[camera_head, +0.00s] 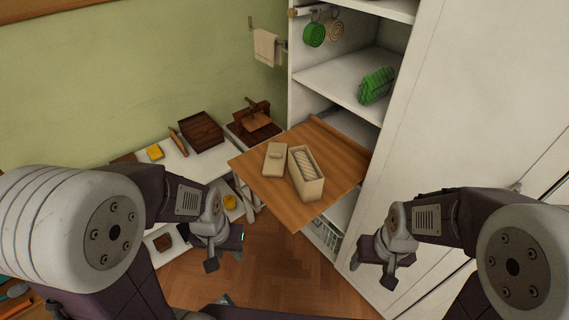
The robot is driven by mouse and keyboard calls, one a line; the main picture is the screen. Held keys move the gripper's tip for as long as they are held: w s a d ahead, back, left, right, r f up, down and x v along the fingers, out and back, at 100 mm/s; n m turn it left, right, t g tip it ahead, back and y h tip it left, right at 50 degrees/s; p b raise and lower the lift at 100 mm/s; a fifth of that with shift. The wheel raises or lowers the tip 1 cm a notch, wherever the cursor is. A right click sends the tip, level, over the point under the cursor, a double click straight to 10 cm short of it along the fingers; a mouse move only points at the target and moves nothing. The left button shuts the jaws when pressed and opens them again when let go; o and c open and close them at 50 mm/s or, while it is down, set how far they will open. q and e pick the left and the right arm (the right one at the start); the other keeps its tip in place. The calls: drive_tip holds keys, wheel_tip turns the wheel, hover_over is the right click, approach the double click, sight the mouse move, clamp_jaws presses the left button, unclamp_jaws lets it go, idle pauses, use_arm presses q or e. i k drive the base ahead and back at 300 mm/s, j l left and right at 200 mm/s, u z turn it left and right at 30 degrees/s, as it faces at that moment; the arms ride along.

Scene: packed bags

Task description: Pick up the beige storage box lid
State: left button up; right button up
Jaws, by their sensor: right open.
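The beige storage box lid (275,160) lies flat on a wooden pull-out board (255,187), just left of the open beige storage box (312,189). The box stands upright and holds a striped, light-coloured item. My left gripper (222,257) hangs in front of and below the board, to the lower left of the lid and apart from it. I cannot make out whether its jaws are apart. My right gripper (374,278) is open and empty, to the lower right of the box in front of the white cabinet.
A white shelf unit (335,85) stands behind the board, with a green bag (376,86) on a shelf. A low white bench (205,165) at left carries a dark wooden box (201,131) and a yellow item (154,152). The board is bare around the lid and box.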

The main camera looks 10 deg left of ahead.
sight(276, 154)
drive_tip(key=i+j, duration=0.15)
drive_tip(key=j, duration=0.25)
drive_tip(key=i+j+z, duration=0.15)
drive_tip(key=j, duration=0.2)
drive_tip(key=i+j, duration=0.15)
drive_tip(key=j, duration=0.25)
drive_tip(key=i+j+z, duration=0.1)
drive_tip(key=j, duration=0.3)
drive_tip(key=i+j, duration=0.15)
drive_tip(key=j, duration=0.25)
drive_tip(key=i+j+z, duration=0.15)
drive_tip(key=j, duration=0.7)
drive_tip(key=i+l+z, duration=0.05)
